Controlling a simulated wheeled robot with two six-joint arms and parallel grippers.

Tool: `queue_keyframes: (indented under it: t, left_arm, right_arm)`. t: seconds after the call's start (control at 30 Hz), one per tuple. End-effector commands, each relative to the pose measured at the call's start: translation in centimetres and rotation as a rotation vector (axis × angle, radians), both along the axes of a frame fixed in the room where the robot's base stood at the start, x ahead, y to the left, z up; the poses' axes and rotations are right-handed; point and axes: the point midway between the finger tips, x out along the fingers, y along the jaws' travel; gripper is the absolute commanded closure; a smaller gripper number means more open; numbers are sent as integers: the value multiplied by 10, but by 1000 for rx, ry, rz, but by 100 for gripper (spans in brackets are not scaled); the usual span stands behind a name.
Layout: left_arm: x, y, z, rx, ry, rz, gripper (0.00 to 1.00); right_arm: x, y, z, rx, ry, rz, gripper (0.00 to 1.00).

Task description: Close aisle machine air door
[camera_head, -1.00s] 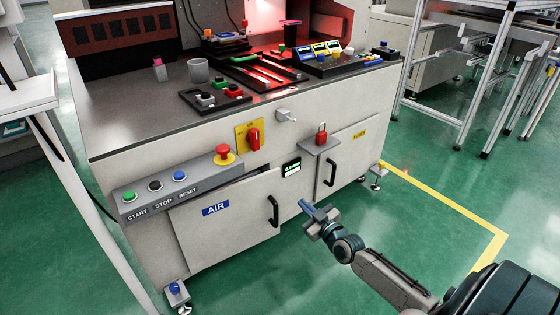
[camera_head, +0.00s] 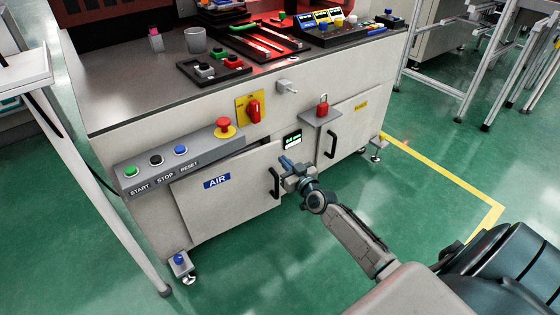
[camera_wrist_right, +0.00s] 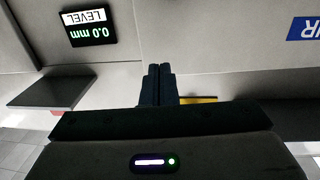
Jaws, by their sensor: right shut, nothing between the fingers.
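The air door (camera_head: 225,205) is a pale panel with a blue AIR label (camera_head: 217,181) and a black handle (camera_head: 274,183), low on the machine front. It stands slightly ajar, with a dark gap along its top edge. My right gripper (camera_head: 286,162) is shut and empty, just right of the handle and near the door's free edge. Whether it touches the door cannot be told. In the right wrist view its fingers (camera_wrist_right: 159,72) are together before pale panels, with the AIR label (camera_wrist_right: 304,28) at the right edge. My left gripper is not in view.
A level display (camera_head: 292,139) is above the gripper. A second door (camera_head: 350,128) with a black handle and a red padlock (camera_head: 322,106) on a ledge are to the right. A button box (camera_head: 170,165) juts out above the air door. Green floor (camera_head: 420,210) is open at right.

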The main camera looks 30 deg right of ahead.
Motion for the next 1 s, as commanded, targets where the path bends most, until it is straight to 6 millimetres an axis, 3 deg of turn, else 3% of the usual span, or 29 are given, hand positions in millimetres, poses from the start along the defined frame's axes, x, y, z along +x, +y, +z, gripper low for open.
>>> queue_keyframes:
  t: [0.1, 0.3, 0.83, 1.0]
  left_arm:
    - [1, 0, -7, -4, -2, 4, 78]
    - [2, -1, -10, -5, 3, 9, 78]
    - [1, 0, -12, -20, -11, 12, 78]
    - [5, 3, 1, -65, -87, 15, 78]
  right_arm:
    - [18, 0, -2, 2, -1, 0, 100]
    - [32, -1, -1, 1, 0, 0, 100]
    - [36, -4, -2, -1, 0, 4, 100]
    - [40, -12, -4, -1, -3, 15, 100]
